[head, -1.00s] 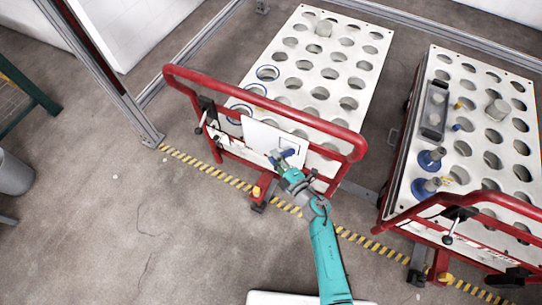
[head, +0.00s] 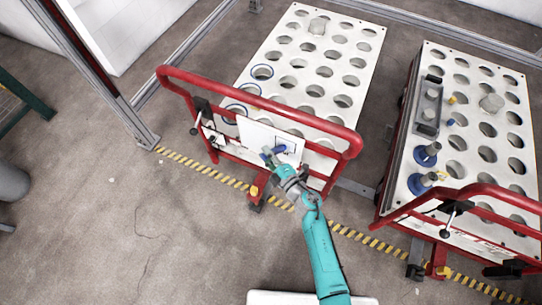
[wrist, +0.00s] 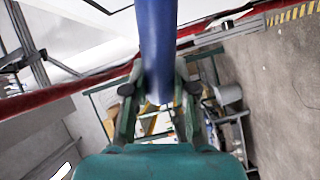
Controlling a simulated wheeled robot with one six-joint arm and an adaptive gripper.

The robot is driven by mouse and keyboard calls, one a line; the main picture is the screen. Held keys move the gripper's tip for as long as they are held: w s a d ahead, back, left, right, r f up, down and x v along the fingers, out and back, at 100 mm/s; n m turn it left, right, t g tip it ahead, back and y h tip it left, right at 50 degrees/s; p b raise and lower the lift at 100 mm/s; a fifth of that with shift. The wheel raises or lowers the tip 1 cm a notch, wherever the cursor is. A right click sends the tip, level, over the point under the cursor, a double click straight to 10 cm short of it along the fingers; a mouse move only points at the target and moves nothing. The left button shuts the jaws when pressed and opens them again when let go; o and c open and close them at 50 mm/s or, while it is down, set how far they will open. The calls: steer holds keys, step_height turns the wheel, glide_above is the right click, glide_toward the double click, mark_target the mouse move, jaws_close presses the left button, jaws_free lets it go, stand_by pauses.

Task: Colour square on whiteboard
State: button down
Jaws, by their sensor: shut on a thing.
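The whiteboard (head: 252,134) is a small white panel on the red rail of the left cart. Thin dark lines show on its right part, but their full shape is too small to tell and partly hidden by my arm. My gripper (head: 271,156) is at the lower right part of the board. It is shut on a blue marker (wrist: 158,40), which stands up between the two fingers in the wrist view. The marker also shows as a small blue piece in the head view (head: 279,149). I cannot tell whether its tip touches the board.
The left cart's white top (head: 300,68) has rows of round holes and a grey piece (head: 318,26). A second cart (head: 470,150) on the right holds a grey tray (head: 427,108) and blue-based parts. Red rails (head: 340,135) edge the carts. Floor on the left is clear.

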steer(key=shift+r, duration=0.8)
steer(key=shift+w+a, duration=0.35)
steer(key=shift+a, duration=0.5)
steer(key=shift+w+a, duration=0.3)
steer(key=shift+a, duration=0.5)
stand_by(1.3)
steer(key=s+a, duration=0.2)
steer(key=s, duration=0.3)
steer(key=shift+s, duration=0.35)
stand_by(0.3)
